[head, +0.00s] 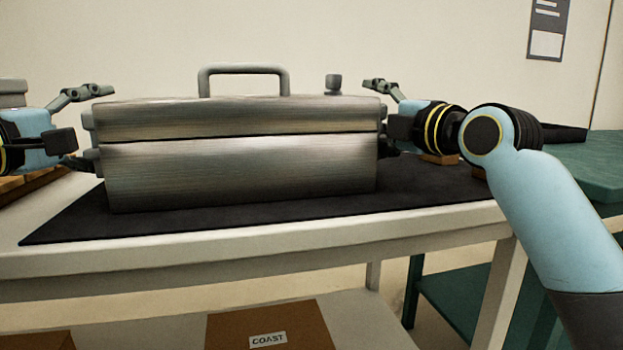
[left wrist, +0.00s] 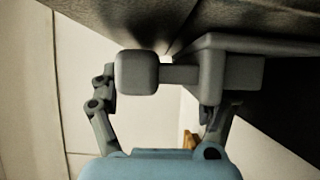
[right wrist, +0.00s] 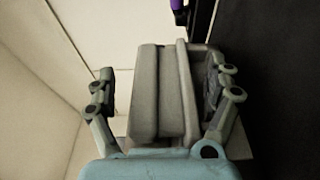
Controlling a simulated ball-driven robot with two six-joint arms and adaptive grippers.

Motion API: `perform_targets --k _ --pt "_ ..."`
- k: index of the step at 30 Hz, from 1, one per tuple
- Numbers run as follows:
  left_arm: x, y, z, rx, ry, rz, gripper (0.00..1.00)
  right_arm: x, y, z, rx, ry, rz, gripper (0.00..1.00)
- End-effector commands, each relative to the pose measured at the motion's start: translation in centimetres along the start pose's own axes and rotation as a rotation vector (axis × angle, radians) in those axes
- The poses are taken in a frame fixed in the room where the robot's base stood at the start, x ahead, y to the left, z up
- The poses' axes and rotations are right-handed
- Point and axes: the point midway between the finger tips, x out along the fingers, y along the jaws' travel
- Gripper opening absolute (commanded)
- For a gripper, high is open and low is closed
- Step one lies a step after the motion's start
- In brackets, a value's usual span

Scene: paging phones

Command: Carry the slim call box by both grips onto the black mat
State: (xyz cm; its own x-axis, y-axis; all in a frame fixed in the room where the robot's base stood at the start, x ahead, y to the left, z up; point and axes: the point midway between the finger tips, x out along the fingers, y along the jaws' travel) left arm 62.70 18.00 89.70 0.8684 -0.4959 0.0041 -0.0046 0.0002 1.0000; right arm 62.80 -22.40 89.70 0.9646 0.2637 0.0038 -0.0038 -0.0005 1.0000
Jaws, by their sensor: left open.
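The slim call box (head: 240,165), a brushed-metal box with a top handle, stands upright and appears to rest on the black mat (head: 65,225). My left gripper (head: 85,130) is open at its left end. In the left wrist view a grey block and bar (left wrist: 178,75), which look like a grip, lie across the space between the spread fingers. My right gripper (head: 388,118) is at the right end, partly hidden by the box. In the right wrist view its fingers (right wrist: 160,90) are apart, with a grey ribbed part between them; contact is unclear.
The pale table (head: 270,240) carries the mat, with bare mat to the right of the box. A green table (head: 590,165) stands at the right. A brown carton (head: 240,330) labelled COAST sits on the shelf below. Wooden slats (head: 30,187) lie at the left.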

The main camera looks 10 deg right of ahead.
Motion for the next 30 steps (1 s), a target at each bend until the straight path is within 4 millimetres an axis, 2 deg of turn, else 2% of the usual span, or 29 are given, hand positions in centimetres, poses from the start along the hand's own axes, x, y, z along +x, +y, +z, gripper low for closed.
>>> perform_targets --k 5,15,22,26,30 --pt "-1.5 -0.1 -0.1 0.003 0.001 -0.003 0.80 0.0 0.0 0.0 -0.001 0.000 0.001 0.86" --pt "-6.6 -0.2 -0.1 0.004 0.002 -0.004 0.80 0.0 0.0 0.0 -0.001 0.000 0.001 0.86" --pt "-7.9 0.0 0.0 0.001 0.000 0.000 0.80 -0.2 0.0 0.0 -0.002 -0.001 0.000 0.86" --pt "-8.0 0.0 0.0 -0.001 -0.001 0.000 0.80 -1.6 -0.1 0.1 -0.005 -0.002 -0.001 0.86" --pt "-8.0 0.0 0.0 -0.001 -0.001 0.001 0.80 -4.6 -0.2 0.1 -0.009 -0.002 -0.004 0.86"
